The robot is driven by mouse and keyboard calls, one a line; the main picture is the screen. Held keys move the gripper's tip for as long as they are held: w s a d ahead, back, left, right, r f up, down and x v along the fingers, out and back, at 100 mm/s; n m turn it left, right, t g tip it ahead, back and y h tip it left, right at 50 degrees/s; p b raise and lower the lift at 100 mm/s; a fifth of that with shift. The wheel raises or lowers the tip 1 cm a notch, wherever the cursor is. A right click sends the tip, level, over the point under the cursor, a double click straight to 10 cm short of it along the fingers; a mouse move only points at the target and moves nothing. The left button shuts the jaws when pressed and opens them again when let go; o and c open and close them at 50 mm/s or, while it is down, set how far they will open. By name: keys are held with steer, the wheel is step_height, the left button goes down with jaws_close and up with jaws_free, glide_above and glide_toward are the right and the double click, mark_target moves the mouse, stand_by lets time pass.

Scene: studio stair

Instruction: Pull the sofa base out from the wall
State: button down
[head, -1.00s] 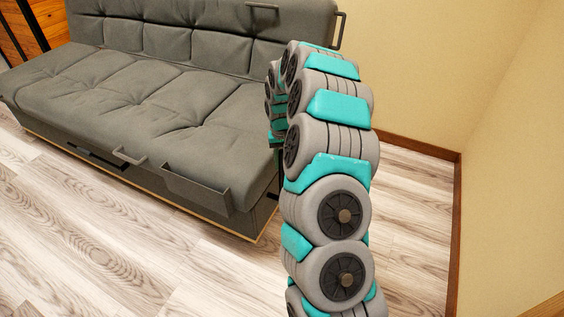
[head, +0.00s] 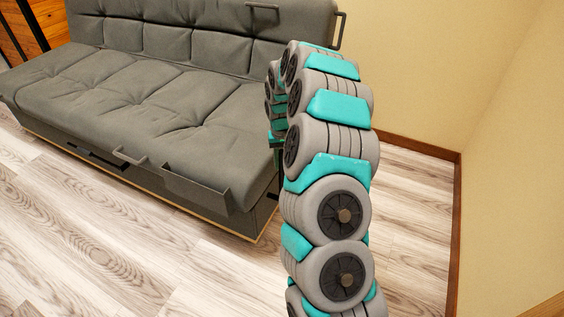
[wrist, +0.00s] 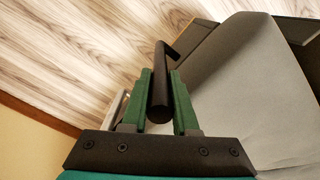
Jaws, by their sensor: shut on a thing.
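The grey sofa (head: 120,100) stands at the left of the head view, with tufted seat and back cushions. Its base (head: 180,200) is dark, with a light wood strip along the lower edge. In the wrist view my gripper (wrist: 160,78) has its two green fingers closed around a black bar handle (wrist: 162,58). The bar runs toward a dark grey part of the sofa (wrist: 203,52) at the upper right. In the head view my arm hides the held handle and most of the gripper, at the sofa's right end.
More handles show on the seat front (head: 130,158), at the right front corner (head: 195,188) and on the backrest (head: 340,30). A cream wall (head: 430,70) with brown skirting is behind and right. Plank floor (head: 120,245) is clear in front and right of the sofa.

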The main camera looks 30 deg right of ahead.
steer(key=shift+a, duration=0.1)
steer(key=s+a+b, duration=0.3)
steer(key=s+a, duration=0.5)
steer(key=a, duration=0.3)
steer(key=shift+s+a, duration=0.2)
steer(key=shift+s, duration=0.1)
steer(key=c, duration=0.8)
jaws_free()
steer(key=shift+a, duration=0.1)
steer(key=shift+o, duration=0.6)
steer(key=shift+r, duration=0.1)
